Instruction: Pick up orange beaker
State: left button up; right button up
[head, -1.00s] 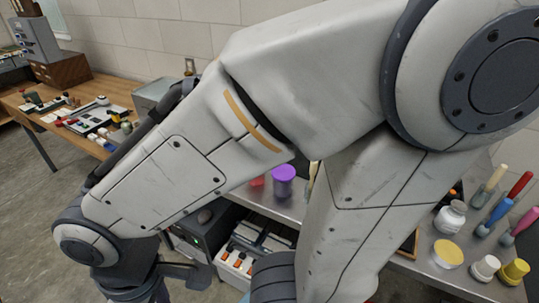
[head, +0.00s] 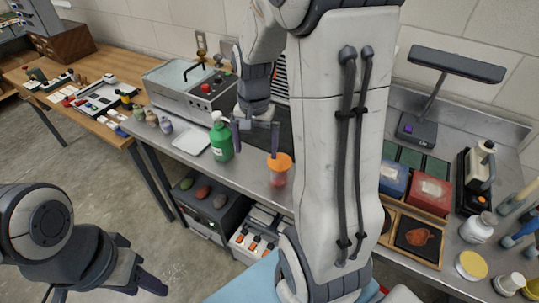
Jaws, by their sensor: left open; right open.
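The orange beaker (head: 278,177) stands upright on the grey bench, with a bright orange rim and a translucent reddish body. My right gripper (head: 255,140) hangs pointing down from above, open, with its two dark fingers spread. Its right finger overlaps the beaker's rim in the picture; I cannot tell whether they touch. Its left finger is beside a green bottle. My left gripper (head: 150,278) is low at the left, open and empty over the floor, well away from the beaker. My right arm hides the bench just right of the beaker.
A green pump bottle (head: 221,140) stands close left of the beaker. A white tray (head: 191,139) lies further left, with a metal unit (head: 190,90) behind. Red (head: 430,190) and blue (head: 394,178) boxes and jars are to the right.

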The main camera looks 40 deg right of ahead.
jog(key=d+m, duration=0.3)
jog(key=d, duration=0.4)
jog(key=p, duration=0.1)
send_near(280, 163)
jog(key=s+a+f, duration=0.2)
jog(key=shift+m, duration=0.3)
notch_tip(280, 163, down, 4)
jog(key=shift+a+f+p, duration=0.1)
jog(key=shift+p, duration=0.55)
jog(key=shift+w+f, duration=0.1)
jog(key=shift+f, duration=0.4)
jog(key=c, duration=1.2)
jog(key=shift+c, duration=0.2)
jog(key=shift+r, duration=0.1)
notch_tip(280, 163, up, 10)
jog(key=b, duration=0.1)
